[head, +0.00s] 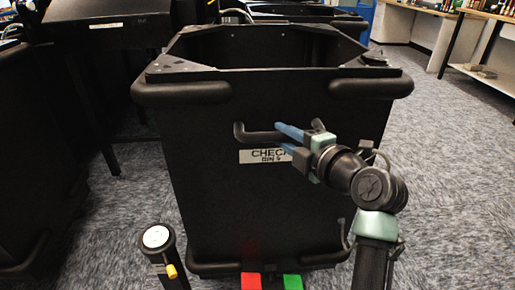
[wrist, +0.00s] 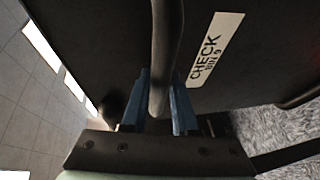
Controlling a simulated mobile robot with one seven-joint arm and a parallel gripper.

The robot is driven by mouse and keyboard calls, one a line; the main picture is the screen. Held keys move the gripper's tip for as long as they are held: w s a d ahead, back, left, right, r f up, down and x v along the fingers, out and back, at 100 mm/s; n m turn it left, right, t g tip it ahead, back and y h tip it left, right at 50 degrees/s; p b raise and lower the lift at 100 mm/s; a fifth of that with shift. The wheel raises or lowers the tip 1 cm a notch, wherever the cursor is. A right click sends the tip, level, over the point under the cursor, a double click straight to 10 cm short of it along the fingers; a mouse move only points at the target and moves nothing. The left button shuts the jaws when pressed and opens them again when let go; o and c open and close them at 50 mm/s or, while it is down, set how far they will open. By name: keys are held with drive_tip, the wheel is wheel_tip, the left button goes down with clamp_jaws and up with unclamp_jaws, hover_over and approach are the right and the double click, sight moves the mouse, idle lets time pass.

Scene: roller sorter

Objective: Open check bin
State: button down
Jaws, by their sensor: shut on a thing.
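The black check bin (head: 215,215) stands in the middle of the head view, with its open top facing up. A white label (head: 264,156) on its front reads CHECK; the label also shows in the wrist view (wrist: 215,48). A black bar handle (head: 256,136) sticks out of the front above the label. My gripper (head: 288,140) has its blue fingers at the right part of this handle. In the wrist view my gripper (wrist: 160,105) has one blue finger on each side of the handle bar (wrist: 165,50), shut on it. The label is partly hidden by my gripper in the head view.
Another black bin (head: 30,165) stands close on the left, and a dark table (head: 105,30) is behind it. A red block (head: 251,281) and a green block (head: 292,281) show at the bin's foot. Carpet (head: 455,180) is clear on the right, before a shelf (head: 485,78).

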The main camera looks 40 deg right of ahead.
drive_tip(key=b, duration=0.3)
approach(331, 125)
drive_tip(key=a+r+x, duration=0.1)
drive_tip(key=x, duration=0.4)
drive_tip(key=shift+s+d+f+b, duration=0.15)
drive_tip(key=shift+d+f+b, duration=0.15)
drive_tip(key=shift+b, duration=0.15)
drive_tip(key=c, duration=0.7)
unclamp_jaws()
drive_tip(key=shift+d+f, duration=0.1)
drive_tip(key=shift+d, duration=0.05)
drive_tip(key=shift+s, duration=0.1)
drive_tip(key=p+v, duration=0.3)
drive_tip(key=v, duration=1)
drive_tip(key=shift+p, duration=0.35)
